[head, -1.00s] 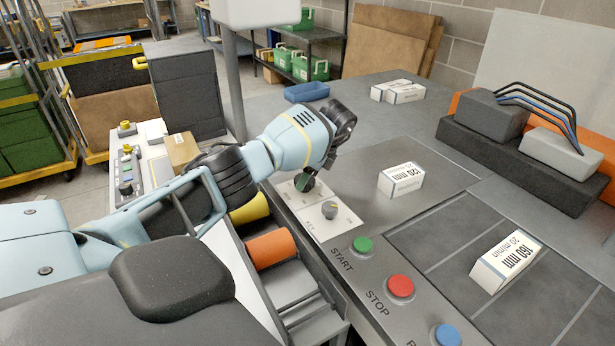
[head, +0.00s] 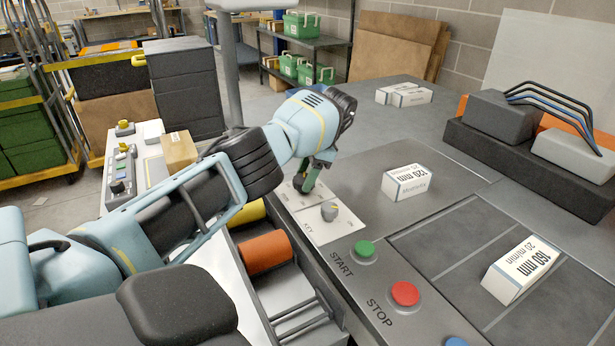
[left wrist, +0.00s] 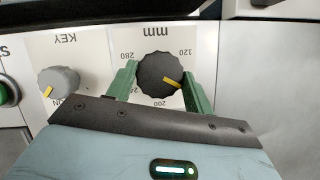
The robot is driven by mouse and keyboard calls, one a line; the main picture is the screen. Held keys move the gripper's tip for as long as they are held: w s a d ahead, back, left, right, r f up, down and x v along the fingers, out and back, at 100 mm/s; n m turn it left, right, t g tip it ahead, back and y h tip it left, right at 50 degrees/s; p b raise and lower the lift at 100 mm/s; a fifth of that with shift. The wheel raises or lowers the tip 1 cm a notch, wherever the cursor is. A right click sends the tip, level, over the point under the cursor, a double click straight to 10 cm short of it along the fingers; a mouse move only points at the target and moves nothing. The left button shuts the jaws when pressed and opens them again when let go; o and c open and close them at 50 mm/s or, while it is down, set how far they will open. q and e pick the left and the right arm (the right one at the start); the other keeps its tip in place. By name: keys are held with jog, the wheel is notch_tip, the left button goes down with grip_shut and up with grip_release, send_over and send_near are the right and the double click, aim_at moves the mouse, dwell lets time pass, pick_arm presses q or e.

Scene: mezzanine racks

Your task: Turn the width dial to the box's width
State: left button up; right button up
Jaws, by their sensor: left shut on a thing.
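The width dial (left wrist: 160,72) is a dark knob with a yellow mark on a white plate, shown upside down in the left wrist view. Around it I read 120, 200 and 280, with "mm" above. The yellow mark points to the lower right, between 120 and 200. My left gripper (left wrist: 160,86) has its green fingers shut on the dial, one on each side. In the head view the gripper (head: 308,181) hides most of the dial. A white box (head: 408,184) is labelled 120 mm. Another white box (head: 520,268) has a label that looks like 160 or 180 mm. My right gripper is not in view.
A grey KEY knob (head: 329,211) sits close to the dial. Green START (head: 365,249) and red STOP (head: 405,293) buttons line the panel. A dark block with cabled grey housings (head: 495,114) stands on the right. Orange and yellow rollers lie below the panel.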

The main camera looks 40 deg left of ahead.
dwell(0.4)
pick_arm(q)
jog(key=o, duration=0.7)
jog(key=shift+o, duration=1.4)
